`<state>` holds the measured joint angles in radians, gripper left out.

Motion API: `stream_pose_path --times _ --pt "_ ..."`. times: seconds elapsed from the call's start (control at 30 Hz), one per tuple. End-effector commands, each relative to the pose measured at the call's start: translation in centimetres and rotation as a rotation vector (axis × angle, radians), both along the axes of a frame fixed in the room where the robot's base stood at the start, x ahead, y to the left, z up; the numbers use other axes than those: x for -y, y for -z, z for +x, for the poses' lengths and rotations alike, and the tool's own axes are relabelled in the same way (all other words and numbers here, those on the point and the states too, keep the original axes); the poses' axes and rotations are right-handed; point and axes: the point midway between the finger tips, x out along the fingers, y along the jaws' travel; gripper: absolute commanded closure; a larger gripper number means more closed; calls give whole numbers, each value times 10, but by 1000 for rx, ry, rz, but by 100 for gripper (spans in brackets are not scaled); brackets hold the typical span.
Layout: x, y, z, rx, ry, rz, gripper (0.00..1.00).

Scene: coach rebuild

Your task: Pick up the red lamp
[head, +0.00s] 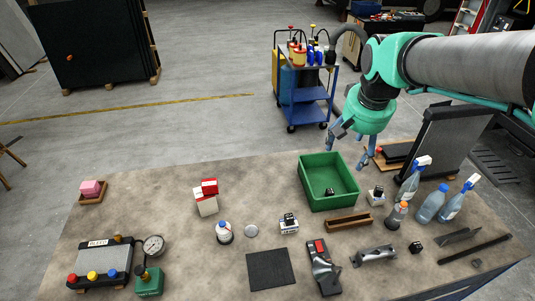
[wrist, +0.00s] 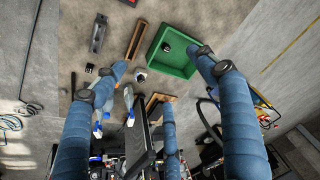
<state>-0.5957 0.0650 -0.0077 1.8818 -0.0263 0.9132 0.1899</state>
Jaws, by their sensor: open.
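No thing in view is plainly a red lamp. A small red dome (head: 72,277) sits at the left end of a dark panel unit (head: 100,258), beside yellow and blue ones, at the table's front left in the head view. I cannot tell whether it is a lamp. My gripper (head: 350,150) is open and empty, above the table's back edge, right of the green crate (head: 315,196) and far from the panel unit. In the wrist view its blue fingers (wrist: 160,85) are spread, with the crate (wrist: 153,60) beyond them. The panel unit is outside the wrist view.
A red-and-white box (head: 206,203), a white bottle (head: 223,234) and a dark mat (head: 270,270) are on the table (head: 150,215). Spray bottles (head: 411,182) and a dark upright panel (head: 450,135) crowd the right. A tool trolley (head: 308,95) stands behind. The table's middle left has free room.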

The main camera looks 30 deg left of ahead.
Motion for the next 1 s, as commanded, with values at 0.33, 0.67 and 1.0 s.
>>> stream_pose_path --times 0.33,0.67,1.0 --pt "-128 30 6 -43 -103 -26 28" --pt "-249 74 -16 -76 -195 -54 28" --pt "-366 135 -68 -104 -289 -89 28"
